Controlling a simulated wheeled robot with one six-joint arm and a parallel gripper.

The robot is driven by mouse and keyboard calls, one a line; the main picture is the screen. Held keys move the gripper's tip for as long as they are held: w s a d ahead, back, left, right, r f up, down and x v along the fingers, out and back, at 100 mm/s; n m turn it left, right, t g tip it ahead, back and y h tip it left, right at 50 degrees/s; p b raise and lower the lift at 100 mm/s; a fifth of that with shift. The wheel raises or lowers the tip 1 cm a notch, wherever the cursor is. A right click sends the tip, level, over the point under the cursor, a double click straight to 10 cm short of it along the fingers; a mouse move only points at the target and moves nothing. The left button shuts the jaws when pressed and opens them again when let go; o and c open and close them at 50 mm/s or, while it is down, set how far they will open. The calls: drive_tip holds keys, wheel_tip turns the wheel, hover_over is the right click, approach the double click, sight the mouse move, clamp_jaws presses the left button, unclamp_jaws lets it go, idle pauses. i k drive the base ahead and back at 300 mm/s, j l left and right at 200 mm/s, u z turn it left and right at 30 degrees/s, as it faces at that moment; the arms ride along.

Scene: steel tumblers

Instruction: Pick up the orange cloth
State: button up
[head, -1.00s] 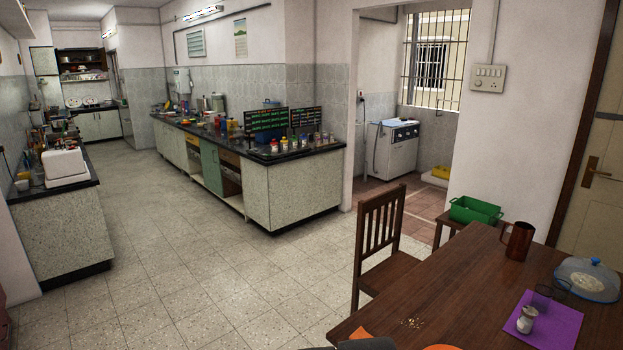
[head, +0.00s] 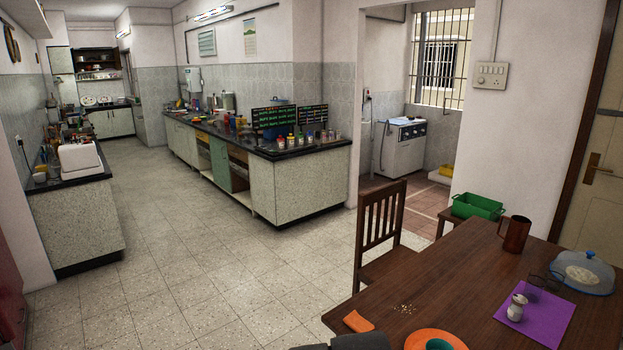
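A small orange piece that looks like the orange cloth (head: 357,321) lies flat near the left edge of the brown wooden table (head: 455,290). An orange ring-shaped item (head: 435,340) with a dark centre lies to its right, cut off by the bottom of the view. A dark grey part, probably of my own arm, shows at the bottom edge just below the cloth. My gripper's fingers do not show.
The table also holds crumbs (head: 405,308), a purple mat (head: 533,315) with a small shaker (head: 516,308), a copper-coloured jug (head: 515,234) and a covered dish (head: 583,273). A wooden chair (head: 381,238) stands at the far side. The tiled floor (head: 215,275) to the left is clear.

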sight(353, 321)
drive_tip(key=k+j, duration=0.15)
drive_tip(key=i+l+u, duration=0.3)
drive_tip(key=i, duration=0.2)
drive_tip(key=i+l+u, duration=0.25)
drive_tip(key=i+l, duration=0.1)
drive_tip(key=i, duration=0.1)
